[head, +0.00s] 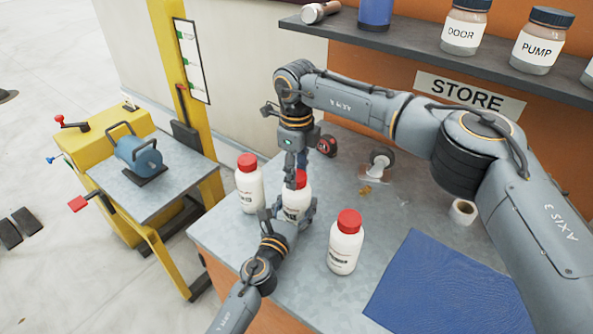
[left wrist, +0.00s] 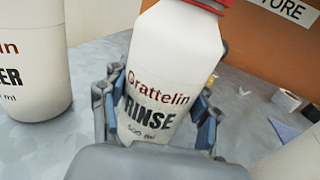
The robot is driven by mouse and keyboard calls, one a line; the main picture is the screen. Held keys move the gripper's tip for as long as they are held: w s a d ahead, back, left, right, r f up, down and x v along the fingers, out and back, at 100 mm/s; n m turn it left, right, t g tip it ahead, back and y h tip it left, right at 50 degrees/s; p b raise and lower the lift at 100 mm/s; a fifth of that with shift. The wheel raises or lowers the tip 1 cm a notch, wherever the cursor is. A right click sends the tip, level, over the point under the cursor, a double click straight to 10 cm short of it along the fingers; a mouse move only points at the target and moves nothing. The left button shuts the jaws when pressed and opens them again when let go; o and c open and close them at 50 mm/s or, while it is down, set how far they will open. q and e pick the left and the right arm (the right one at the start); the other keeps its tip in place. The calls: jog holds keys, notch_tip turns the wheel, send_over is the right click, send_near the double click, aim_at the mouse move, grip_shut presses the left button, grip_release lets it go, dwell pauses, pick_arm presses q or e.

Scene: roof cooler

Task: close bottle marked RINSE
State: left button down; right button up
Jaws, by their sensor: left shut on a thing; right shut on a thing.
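The white bottle marked RINSE (head: 295,204) stands on the grey bench between two similar bottles. It also shows in the left wrist view (left wrist: 165,85), where its label reads Grattelin RINSE. My left gripper (head: 287,212) is shut around the bottle's body, a finger on each side. Its red cap (head: 301,177) is at the bottle's top, and its edge shows in the left wrist view (left wrist: 213,5). My right gripper (head: 292,180) comes down from above and is shut on the cap, hiding part of it. The cap's seating on the thread cannot be told.
One red-capped bottle (head: 249,188) stands close on the left, another (head: 346,245) to the right. A blue mat (head: 440,295), a tape roll (head: 463,211) and a tape measure (head: 326,146) lie on the bench. A shelf (head: 400,47) with jars hangs above.

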jog(key=m, duration=1.1)
jog(key=shift+m, duration=0.3)
jog(key=o, duration=1.4)
jog(key=shift+c, duration=0.2)
pick_arm(q)
jog(key=shift+c, duration=1.3)
grip_release()
pick_arm(e)
notch_tip(320, 180, up, 12)
pick_arm(q)
jog(key=shift+s, duration=0.1)
